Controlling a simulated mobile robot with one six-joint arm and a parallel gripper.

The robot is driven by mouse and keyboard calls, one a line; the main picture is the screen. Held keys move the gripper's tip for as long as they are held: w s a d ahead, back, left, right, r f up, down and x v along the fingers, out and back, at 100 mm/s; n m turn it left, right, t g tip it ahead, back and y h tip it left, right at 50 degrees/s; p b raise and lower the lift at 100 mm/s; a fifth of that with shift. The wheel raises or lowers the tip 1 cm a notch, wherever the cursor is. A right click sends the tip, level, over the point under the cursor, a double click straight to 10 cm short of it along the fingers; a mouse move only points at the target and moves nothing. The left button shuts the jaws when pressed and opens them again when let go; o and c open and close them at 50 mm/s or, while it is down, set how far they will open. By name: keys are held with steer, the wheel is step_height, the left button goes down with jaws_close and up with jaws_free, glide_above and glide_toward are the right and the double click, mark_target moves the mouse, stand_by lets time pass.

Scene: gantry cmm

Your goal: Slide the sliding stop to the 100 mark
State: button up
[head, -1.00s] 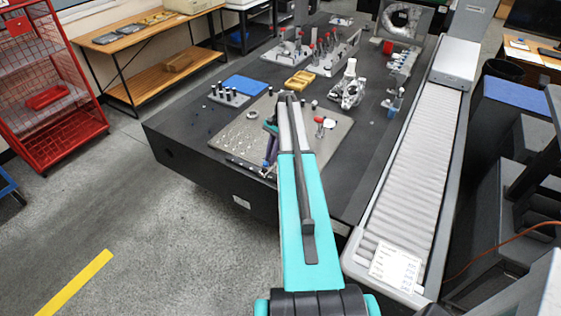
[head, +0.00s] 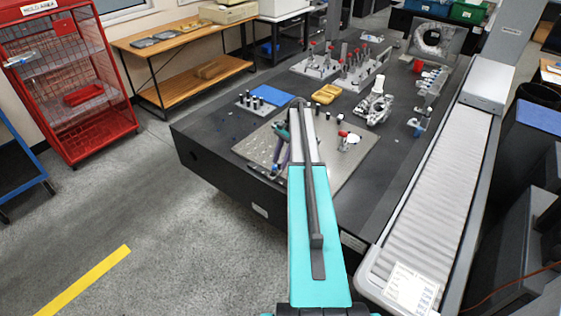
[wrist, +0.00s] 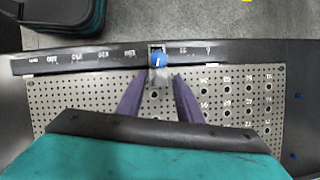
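The sliding stop (wrist: 159,60) has a blue round knob with a white line and a grey block below it. In the wrist view it sits on a dark scale rail (wrist: 100,57) with white marks, towards the right part of the rail. In the head view the rail (head: 262,174) lies along the plate's front edge, and my arm hides the stop.
A perforated plate (head: 345,170) lies on the dark table beside the rail. Several fixtures (head: 360,65), a blue pad (head: 268,95) and a yellow tray (head: 327,94) stand behind it. A ribbed cover (head: 440,190) runs along the right. Grey floor is open at left.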

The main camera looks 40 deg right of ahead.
steer(key=shift+d+r, duration=0.1)
stand_by(0.3)
steer(key=shift+d+r+b, duration=0.25)
steer(key=shift+r+b, duration=0.05)
steer(key=shift+r, duration=0.25)
steer(key=b+v, duration=0.3)
steer(key=v, duration=0.9)
steer(key=shift+d+r, duration=0.1)
